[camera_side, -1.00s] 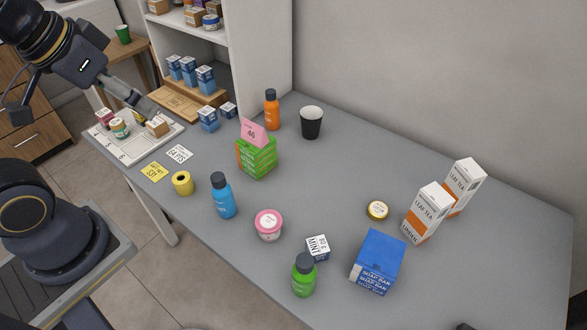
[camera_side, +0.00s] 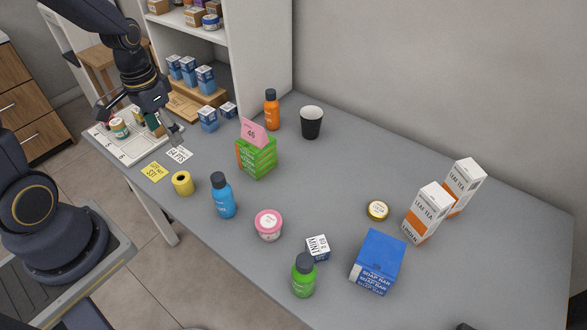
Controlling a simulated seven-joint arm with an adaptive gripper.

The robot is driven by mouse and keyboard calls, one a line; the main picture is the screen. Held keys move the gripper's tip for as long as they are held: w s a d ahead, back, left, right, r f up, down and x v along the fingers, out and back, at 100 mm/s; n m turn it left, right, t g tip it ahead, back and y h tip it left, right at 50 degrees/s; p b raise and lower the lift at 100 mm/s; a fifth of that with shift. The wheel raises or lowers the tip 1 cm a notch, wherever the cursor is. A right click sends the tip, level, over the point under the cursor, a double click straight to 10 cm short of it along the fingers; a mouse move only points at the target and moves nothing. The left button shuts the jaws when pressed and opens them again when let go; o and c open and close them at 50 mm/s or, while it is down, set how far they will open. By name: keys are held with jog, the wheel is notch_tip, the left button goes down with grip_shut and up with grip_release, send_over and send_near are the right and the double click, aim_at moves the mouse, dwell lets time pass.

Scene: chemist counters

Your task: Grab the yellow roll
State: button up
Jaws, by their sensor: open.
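The yellow roll (camera_side: 182,184) stands upright on the grey counter near its front left edge, with a dark hole in its top. My gripper (camera_side: 170,140) is open and sits above the counter near the tray and the white note, up and left of the roll and apart from it. Its fingers are small and partly overlap the tray's right side in this view. I see nothing held between them.
A yellow note (camera_side: 153,171) and a white note (camera_side: 180,154) lie near the roll. A white tray (camera_side: 129,157) with small items is at left. A blue bottle (camera_side: 222,195) stands right of the roll, and a green box (camera_side: 257,157) behind it. The counter's front edge is close.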

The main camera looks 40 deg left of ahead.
aim_at(181, 178)
jog(key=shift+n+g, duration=0.3)
jog(key=f, duration=0.8)
jog(key=s+f, duration=0.1)
jog(key=f, duration=0.3)
jog(key=shift+a, duration=0.3)
jog(key=shift+w+f, duration=0.2)
jog(key=shift+f, duration=1.35)
jog(key=shift+w+f, duration=0.15)
jog(key=shift+f, duration=1.35)
jog(key=shift+c, duration=0.5)
jog(key=c, duration=1.2)
